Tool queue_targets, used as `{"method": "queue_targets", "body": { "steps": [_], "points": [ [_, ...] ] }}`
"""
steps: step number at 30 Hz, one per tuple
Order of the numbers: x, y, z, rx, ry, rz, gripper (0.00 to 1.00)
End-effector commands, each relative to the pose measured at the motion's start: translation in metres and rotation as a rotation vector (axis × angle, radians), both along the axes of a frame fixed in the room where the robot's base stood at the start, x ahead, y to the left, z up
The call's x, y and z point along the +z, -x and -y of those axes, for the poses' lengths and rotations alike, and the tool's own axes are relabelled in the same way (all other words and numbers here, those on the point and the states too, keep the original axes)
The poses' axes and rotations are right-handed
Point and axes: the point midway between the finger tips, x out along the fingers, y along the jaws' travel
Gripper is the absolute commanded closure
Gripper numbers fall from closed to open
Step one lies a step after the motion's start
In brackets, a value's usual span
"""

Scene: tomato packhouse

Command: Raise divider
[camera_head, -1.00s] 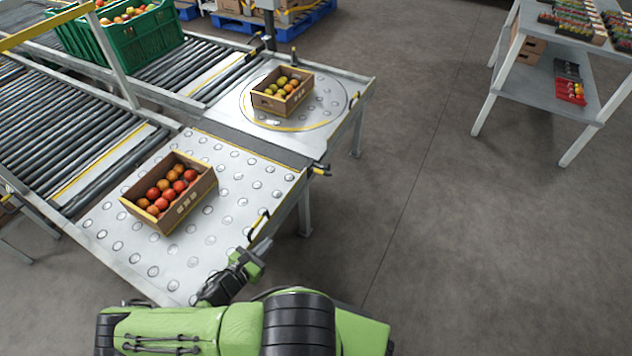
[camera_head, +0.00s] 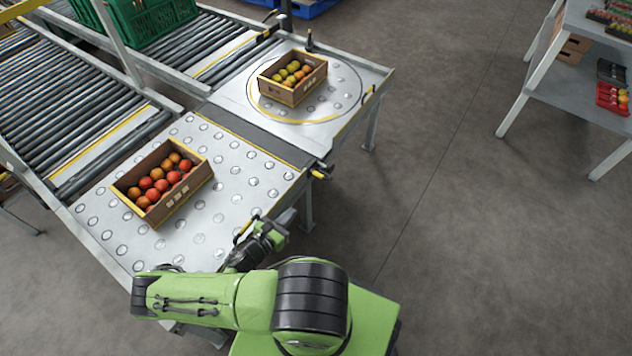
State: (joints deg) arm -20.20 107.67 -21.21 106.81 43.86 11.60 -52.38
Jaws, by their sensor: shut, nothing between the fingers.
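A dark flat strip (camera_head: 258,135) with a yellow line lies between the ball-studded table (camera_head: 205,235) and the plate with the round turntable (camera_head: 345,72). It looks level with both; I cannot tell for certain that it is the divider. A black and yellow handle (camera_head: 320,174) sticks out at the strip's right end. A yellow handle (camera_head: 244,231) with dark ends stands at the near table's right edge. My gripper (camera_head: 276,233) is shut and empty, just right of this yellow handle. My arm hides part of the table's near corner, and I cannot tell whether the gripper touches the handle.
A box of red tomatoes (camera_head: 117,193) sits on the near table. A box of greener tomatoes (camera_head: 291,97) sits on the turntable. Roller conveyors (camera_head: 60,110) run off to the left. The floor to the right is clear up to a shelf (camera_head: 560,95).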

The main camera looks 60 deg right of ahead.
Motion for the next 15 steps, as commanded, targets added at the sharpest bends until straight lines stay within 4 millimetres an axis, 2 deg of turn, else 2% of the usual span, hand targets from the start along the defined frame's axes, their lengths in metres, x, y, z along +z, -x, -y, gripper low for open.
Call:
{"method": "queue_targets", "body": {
  "steps": [5, 8, 15],
  "points": [
    [-0.002, 0.002, 0.007, -0.003, 0.000, -0.001, 1.00],
    [-0.005, 0.005, 0.023, -0.005, 0.001, 0.000, 1.00],
    [-0.017, 0.013, 0.075, -0.004, 0.001, 0.001, 1.00]
  ]
}}
